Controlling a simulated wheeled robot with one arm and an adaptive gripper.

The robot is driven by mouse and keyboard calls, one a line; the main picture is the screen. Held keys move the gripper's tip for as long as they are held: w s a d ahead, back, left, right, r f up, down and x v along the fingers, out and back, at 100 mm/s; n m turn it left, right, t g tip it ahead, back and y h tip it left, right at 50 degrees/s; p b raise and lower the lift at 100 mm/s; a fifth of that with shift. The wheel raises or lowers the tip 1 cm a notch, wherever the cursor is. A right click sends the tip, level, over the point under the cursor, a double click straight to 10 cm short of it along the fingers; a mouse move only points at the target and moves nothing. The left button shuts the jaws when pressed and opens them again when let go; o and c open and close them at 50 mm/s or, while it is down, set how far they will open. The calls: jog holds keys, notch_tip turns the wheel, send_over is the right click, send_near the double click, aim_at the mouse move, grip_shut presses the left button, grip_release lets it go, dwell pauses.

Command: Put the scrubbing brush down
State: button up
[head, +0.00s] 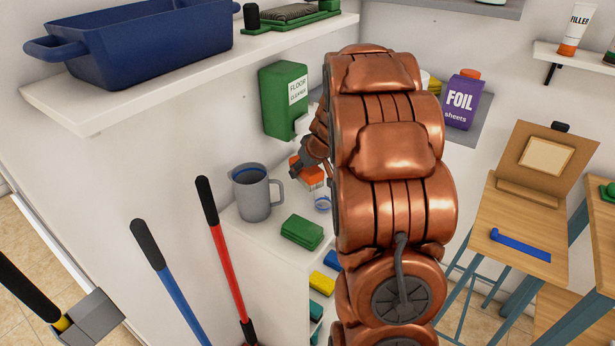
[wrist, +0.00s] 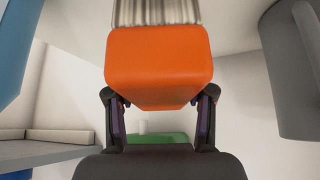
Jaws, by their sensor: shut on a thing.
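The scrubbing brush is an orange block with pale bristles. It fills the upper middle of the wrist view (wrist: 158,62), and part of it shows in the head view (head: 312,176). My gripper (wrist: 160,103) is shut on it, one dark finger at each side. In the head view my gripper (head: 312,160) is beside the copper arm, above or at the white cabinet top (head: 262,232). My arm hides part of this area. I cannot tell whether the brush touches the top.
A grey jug (head: 256,194) stands left of the brush, with a green block (head: 302,232) in front. A green floor cleaner box (head: 283,98) is on the wall behind. A shelf with a blue tub (head: 150,42) is above left. Mop handles (head: 222,260) stand at the front left.

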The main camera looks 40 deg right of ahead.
aim_at(304, 180)
notch_tip(304, 180, down, 4)
jog(key=shift+w+d+r+p, duration=0.1)
jog(key=shift+w+p, duration=0.05)
jog(key=shift+p, duration=0.15)
jog(key=shift+d+f, duration=0.15)
jog(key=shift+f, duration=0.1)
jog(key=shift+f+b, duration=0.15)
jog(key=shift+b, duration=0.25)
jog(key=o, duration=1.1)
jog(key=shift+a, duration=0.2)
jog(key=shift+o, duration=0.2)
jog(key=shift+d, duration=0.1)
